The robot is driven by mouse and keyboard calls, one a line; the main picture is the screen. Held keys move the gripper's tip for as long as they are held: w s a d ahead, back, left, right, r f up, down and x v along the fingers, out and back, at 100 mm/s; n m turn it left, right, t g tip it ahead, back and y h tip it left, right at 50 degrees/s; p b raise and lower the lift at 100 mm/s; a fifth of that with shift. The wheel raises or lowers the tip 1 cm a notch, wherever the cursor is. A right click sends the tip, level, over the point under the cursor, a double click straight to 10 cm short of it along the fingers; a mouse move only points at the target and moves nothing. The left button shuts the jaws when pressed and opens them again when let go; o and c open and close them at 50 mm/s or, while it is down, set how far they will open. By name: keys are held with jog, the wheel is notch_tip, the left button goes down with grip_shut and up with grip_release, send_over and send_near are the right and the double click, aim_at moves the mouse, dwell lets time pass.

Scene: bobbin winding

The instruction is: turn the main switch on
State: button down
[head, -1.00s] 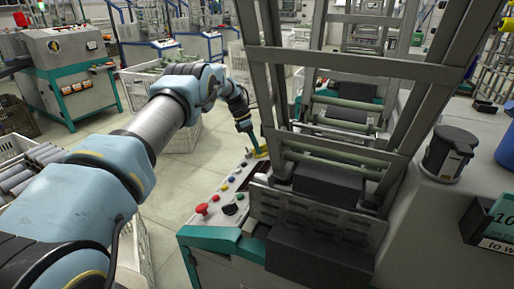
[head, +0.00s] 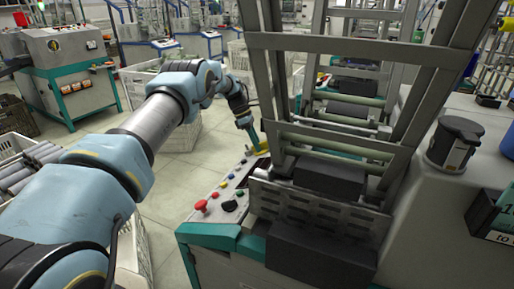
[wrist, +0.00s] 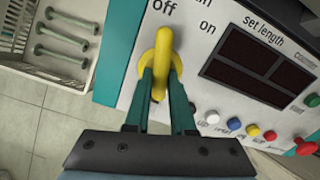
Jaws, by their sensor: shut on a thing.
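The main switch is a yellow handle (wrist: 162,42) on the machine's light panel, beside the printed words "Off" and "on". In the wrist view its upper end lies between the two words, nearer "Off". My gripper (wrist: 161,72) is shut on the handle, with a green finger on each side of it. The lower part of the handle shows between the fingers. In the head view my gripper (head: 256,140) reaches down to the far end of the panel, where only a little of the yellow handle (head: 262,151) shows.
A dark "set length" display (wrist: 262,60) and several coloured buttons lie right of the switch in the wrist view. A red mushroom button (head: 200,206) sits at the panel's near end. The machine's grey frame (head: 262,80) rises close beside my gripper. A white crate (wrist: 65,45) stands left.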

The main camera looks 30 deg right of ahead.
jog(key=m+b, duration=0.1)
jog(key=m, duration=0.3)
jog(key=shift+w+m+b, duration=0.1)
jog(key=shift+m+b, duration=0.2)
jog(key=shift+b, duration=0.1)
jog(key=m+b, duration=0.1)
jog(key=m, duration=0.3)
jog(key=shift+d+m, duration=0.1)
jog(key=shift+m, duration=0.3)
jog(key=c, duration=0.8)
grip_release()
jog(key=shift+o, duration=0.2)
jog(key=v, duration=1)
jog(key=shift+w+r, duration=0.25)
jog(key=shift+r, duration=0.1)
